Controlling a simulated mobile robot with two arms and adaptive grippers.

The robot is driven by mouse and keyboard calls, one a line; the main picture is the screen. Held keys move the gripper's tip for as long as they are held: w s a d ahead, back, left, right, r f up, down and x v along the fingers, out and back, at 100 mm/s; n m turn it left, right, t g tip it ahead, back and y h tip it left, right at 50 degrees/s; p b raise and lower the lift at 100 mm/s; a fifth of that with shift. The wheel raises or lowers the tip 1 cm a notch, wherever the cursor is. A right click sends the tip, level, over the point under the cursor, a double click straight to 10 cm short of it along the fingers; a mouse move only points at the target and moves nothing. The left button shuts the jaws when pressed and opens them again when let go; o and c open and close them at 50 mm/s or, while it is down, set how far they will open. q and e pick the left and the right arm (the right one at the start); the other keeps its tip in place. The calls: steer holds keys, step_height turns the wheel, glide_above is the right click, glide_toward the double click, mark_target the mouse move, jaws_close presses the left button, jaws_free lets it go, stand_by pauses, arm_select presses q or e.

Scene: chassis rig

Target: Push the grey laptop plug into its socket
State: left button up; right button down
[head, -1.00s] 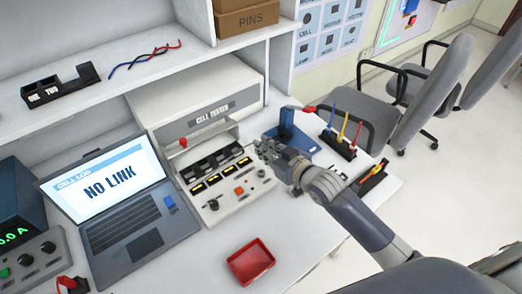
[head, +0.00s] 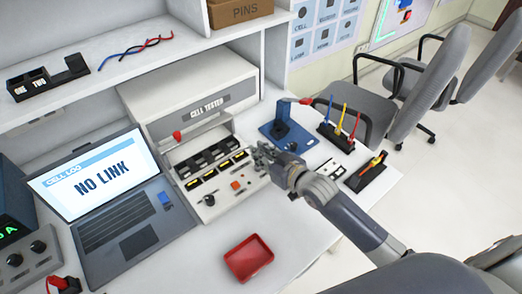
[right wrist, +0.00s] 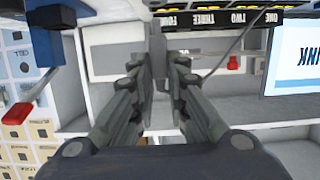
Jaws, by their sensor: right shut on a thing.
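My right gripper (head: 262,158) is at the right front corner of the cell tester, left of the blue stand. In the right wrist view, its fingers (right wrist: 158,80) are closed on a narrow grey piece (right wrist: 158,48), which appears to be the grey plug. A thin grey cable (right wrist: 232,48) runs beside it. The fingers hide most of the plug in the head view. The open laptop (head: 120,205) stands at left, its screen reading "NO LINK". A blue piece (head: 165,198) shows at its right edge. I cannot make out the socket. My left gripper is not in view.
The cell tester (head: 195,110) stands between laptop and gripper, with a red-tipped lever (head: 177,136). The blue stand (head: 282,122), a rack of coloured tools (head: 338,132) and a black holder (head: 367,173) are at right. A red tray (head: 248,258) lies in front; bench around it is clear.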

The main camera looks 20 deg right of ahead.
steer(key=shift+f, duration=0.15)
steer(key=shift+p, duration=0.35)
stand_by(0.3)
stand_by(0.4)
steer(key=shift+p, duration=0.5)
stand_by(0.7)
steer(key=shift+f+b, duration=1)
steer(key=shift+f, duration=0.35)
steer(key=c, duration=1.5)
jaws_free()
steer(key=shift+s, duration=0.1)
steer(key=v, duration=1.2)
steer(key=shift+r, duration=0.1)
